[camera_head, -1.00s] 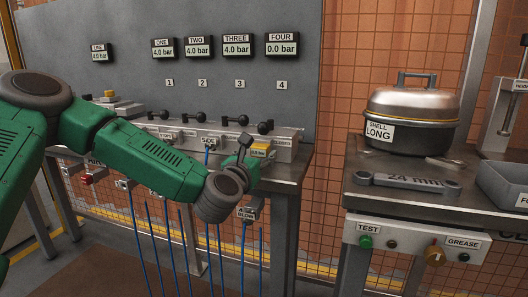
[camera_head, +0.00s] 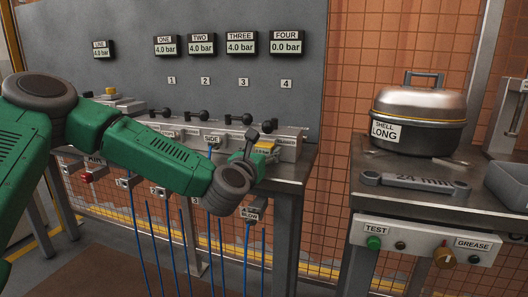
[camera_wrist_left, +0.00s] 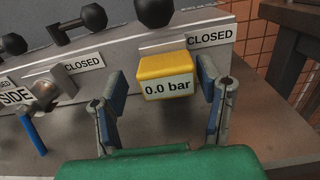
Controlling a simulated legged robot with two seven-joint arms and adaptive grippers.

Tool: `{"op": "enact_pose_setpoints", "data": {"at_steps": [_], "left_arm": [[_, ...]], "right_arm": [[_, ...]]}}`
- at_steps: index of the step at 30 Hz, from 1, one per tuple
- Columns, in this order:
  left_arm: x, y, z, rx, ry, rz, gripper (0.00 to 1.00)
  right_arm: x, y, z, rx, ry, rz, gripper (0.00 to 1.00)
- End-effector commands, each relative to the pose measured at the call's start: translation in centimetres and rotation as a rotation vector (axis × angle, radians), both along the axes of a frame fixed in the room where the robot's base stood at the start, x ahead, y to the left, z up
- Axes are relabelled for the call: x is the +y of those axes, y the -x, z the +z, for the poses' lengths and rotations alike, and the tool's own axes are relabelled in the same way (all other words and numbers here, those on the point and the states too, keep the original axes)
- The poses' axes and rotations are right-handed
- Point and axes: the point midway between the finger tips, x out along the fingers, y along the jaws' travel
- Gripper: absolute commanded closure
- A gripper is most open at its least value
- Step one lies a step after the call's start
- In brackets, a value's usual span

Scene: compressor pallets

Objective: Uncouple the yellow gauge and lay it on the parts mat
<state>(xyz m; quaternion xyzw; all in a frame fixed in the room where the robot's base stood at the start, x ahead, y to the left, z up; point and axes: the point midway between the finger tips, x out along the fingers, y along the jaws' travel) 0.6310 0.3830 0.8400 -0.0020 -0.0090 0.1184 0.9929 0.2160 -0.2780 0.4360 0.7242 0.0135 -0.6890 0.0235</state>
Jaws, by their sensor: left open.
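The yellow gauge (camera_wrist_left: 166,78), reading 0.0 bar, sits on the front of the grey manifold under a black lever. It also shows in the head view (camera_head: 263,146), partly covered by my gripper. My left gripper (camera_wrist_left: 163,92) is open, with one finger on each side of the gauge. The gauge's near face lies between the fingers; I cannot tell whether they touch it. In the head view my left gripper (camera_head: 250,151) is at the right end of the manifold. My right gripper is not in view. I cannot make out a parts mat.
The manifold (camera_head: 292,142) carries several black levers and CLOSED labels. A blue hose (camera_wrist_left: 32,133) hangs from the SIDE port, left of the gripper. On the right bench stand a lidded SHELL LONG pot (camera_head: 417,118), a 24 mm wrench (camera_head: 413,182) and a grey bin (camera_head: 508,184).

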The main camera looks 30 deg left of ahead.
Motion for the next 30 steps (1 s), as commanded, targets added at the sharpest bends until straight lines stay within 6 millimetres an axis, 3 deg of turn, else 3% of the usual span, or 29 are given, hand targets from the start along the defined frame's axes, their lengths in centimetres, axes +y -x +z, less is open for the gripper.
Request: {"op": "enact_pose_setpoints", "data": {"at_steps": [30], "left_arm": [[-0.27,-0.03,0.00,0.000,0.000,-0.001,0.40]], "right_arm": [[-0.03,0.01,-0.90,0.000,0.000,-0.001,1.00]]}}
